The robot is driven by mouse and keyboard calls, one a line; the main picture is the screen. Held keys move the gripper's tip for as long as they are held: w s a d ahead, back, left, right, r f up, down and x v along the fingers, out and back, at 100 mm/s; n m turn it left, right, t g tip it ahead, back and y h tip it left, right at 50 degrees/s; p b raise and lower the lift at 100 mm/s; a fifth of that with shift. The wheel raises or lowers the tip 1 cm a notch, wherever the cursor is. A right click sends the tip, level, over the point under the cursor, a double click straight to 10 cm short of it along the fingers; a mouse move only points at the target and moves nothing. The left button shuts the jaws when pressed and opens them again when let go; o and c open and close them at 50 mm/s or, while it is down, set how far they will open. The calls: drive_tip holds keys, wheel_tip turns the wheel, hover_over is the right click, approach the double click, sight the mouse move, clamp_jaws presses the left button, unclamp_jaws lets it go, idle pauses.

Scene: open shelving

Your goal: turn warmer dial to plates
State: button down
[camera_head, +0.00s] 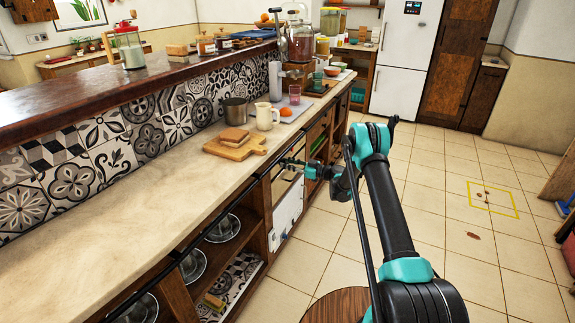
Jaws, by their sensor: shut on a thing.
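The warmer (287,208) looks to be the white-fronted unit set under the counter, in the middle of the head view. A small blue mark (284,237) shows low on its front. My gripper (284,163) points left at the counter's front edge, just above the white front. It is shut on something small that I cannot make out. No dial or its markings can be read at this size; the fingers and the dark rail cover that spot.
The pale counter (110,220) holds a cutting board (236,150) with bread, a cream pitcher (266,117) and a metal pot (235,111). A dark rail (215,215) runs along its edge. Open shelves with glass bowls (223,229) lie below. The tiled floor (450,190) at right is mostly clear.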

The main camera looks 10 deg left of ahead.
drive_tip(key=m, duration=0.9)
drive_tip(key=m+t, duration=0.1)
drive_tip(key=m, duration=0.8)
drive_tip(key=m+t, duration=0.1)
drive_tip(key=m, duration=0.8)
drive_tip(key=shift+f+m, duration=0.25)
drive_tip(key=shift+m, duration=0.35)
drive_tip(key=c, duration=1.2)
unclamp_jaws()
drive_tip(key=v, duration=1.2)
drive_tip(key=shift+s+r, duration=0.1)
